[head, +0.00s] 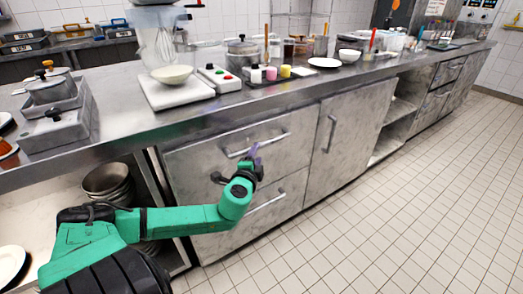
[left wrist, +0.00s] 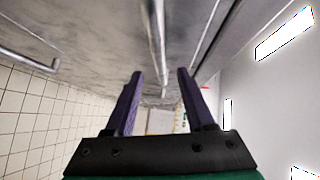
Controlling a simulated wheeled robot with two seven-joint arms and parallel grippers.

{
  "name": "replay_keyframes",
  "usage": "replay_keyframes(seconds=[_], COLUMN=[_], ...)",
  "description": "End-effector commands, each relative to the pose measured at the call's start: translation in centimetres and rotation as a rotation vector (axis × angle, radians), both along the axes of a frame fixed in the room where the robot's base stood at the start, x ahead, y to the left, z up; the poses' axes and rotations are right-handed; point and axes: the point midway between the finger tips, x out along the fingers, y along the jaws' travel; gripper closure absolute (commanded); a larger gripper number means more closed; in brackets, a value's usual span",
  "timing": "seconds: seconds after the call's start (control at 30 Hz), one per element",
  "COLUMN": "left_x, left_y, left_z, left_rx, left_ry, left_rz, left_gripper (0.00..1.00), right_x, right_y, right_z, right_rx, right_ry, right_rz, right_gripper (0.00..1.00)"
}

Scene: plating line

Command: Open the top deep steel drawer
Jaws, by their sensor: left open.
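The top deep steel drawer (head: 200,156) is shut in the counter front, flush with the panels around it. Its long bar handle (head: 272,143) runs across the upper part of its front. My left gripper (head: 254,152) is at the middle of this handle, with its purple fingers open. In the left wrist view the handle bar (left wrist: 157,40) lines up with the gap between the two spread fingers (left wrist: 160,73). I cannot tell whether the fingers touch the bar. My gripper and wrist hide part of the drawer front. My right gripper is not in view.
A lower drawer (head: 283,198) with its own bar handle is below. A cabinet door (head: 345,125) with an upright handle is to the right. Stacked bowls (head: 107,182) sit on an open shelf at left. The tiled floor (head: 400,210) in front is clear.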

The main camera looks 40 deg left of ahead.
Motion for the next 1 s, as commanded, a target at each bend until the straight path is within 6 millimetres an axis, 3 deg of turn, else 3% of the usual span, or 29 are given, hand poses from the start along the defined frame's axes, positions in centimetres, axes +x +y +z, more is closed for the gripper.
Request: replay_keyframes(seconds=[0.3,0.67,0.7,0.83,1.0], left_x=[5.4,6.5,6.5,6.5,6.5], left_y=[2.9,3.4,3.4,3.4,3.4], left_z=[-0.9,-1.1,-1.1,-1.1,-1.1], left_rx=[-0.003,-0.002,-0.002,-0.002,-0.002], left_ry=[-0.003,0.002,0.002,0.002,0.002], left_rz=[0.002,-0.001,-0.001,-0.001,-0.001], left_gripper=[0.45,0.45,0.49,0.99,1.0], right_x=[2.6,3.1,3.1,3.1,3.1], right_y=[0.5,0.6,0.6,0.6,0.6], right_z=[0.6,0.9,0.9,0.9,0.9], right_rx=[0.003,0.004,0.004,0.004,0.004], right_ry=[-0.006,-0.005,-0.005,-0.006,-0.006], right_rz=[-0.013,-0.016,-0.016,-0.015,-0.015], right_gripper=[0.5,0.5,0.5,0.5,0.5])
